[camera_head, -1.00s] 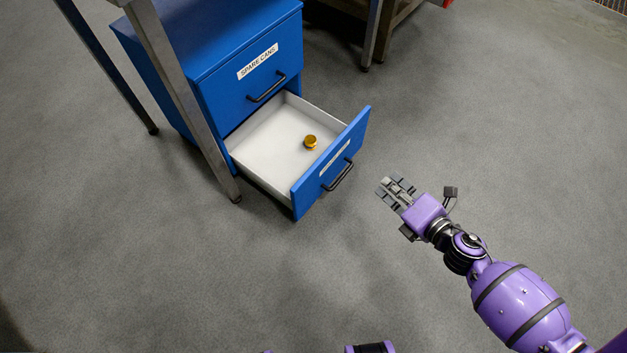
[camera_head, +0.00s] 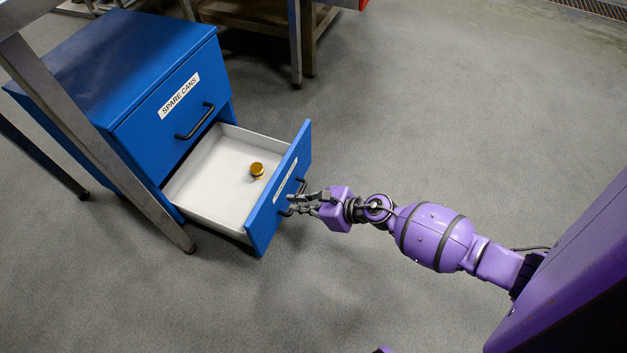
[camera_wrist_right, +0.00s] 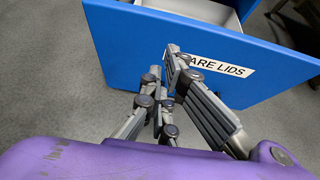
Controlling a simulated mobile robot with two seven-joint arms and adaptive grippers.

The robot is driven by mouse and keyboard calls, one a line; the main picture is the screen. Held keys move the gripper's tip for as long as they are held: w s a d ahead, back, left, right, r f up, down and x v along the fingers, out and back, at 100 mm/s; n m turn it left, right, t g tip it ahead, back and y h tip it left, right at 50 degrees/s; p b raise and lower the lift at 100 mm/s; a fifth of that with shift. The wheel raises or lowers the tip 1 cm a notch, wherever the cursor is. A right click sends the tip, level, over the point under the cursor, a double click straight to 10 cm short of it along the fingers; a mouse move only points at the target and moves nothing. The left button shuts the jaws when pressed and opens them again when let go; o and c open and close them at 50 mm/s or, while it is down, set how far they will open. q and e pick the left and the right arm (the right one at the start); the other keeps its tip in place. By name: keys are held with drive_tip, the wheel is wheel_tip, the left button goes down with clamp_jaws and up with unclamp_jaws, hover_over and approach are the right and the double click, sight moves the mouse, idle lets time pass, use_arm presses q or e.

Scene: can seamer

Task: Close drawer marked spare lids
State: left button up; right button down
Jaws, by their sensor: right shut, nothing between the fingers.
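The lower drawer, with a blue front (camera_head: 268,221) and a white tray inside, stands open from the blue cabinet (camera_head: 150,130). In the right wrist view its front (camera_wrist_right: 120,40) carries a label (camera_wrist_right: 222,66) whose visible part reads "ARE LIDS". A small gold round item (camera_head: 257,170) sits in the drawer. My right gripper (camera_head: 292,204) is shut and empty, at the drawer front by its dark handle (camera_head: 301,186). Its fingers (camera_wrist_right: 168,68) cover the label's start; I cannot tell whether they touch the front. My left gripper is out of view.
The upper drawer marked SPARE CANS (camera_head: 180,96) is shut. A metal table leg (camera_head: 100,140) stands in front of the cabinet's left side. Another metal table (camera_head: 250,18) is behind. The floor (camera_head: 400,110) to the right is clear.

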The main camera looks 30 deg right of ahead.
sight(271, 200)
drive_tip(key=shift+w+a+f, duration=0.1)
drive_tip(key=shift+w+a, duration=0.6)
drive_tip(key=shift+w, duration=0.2)
drive_tip(key=shift+w+a+f, duration=0.1)
drive_tip(key=shift+w+a, duration=0.6)
drive_tip(key=shift+w, duration=0.2)
drive_tip(key=shift+r, duration=0.1)
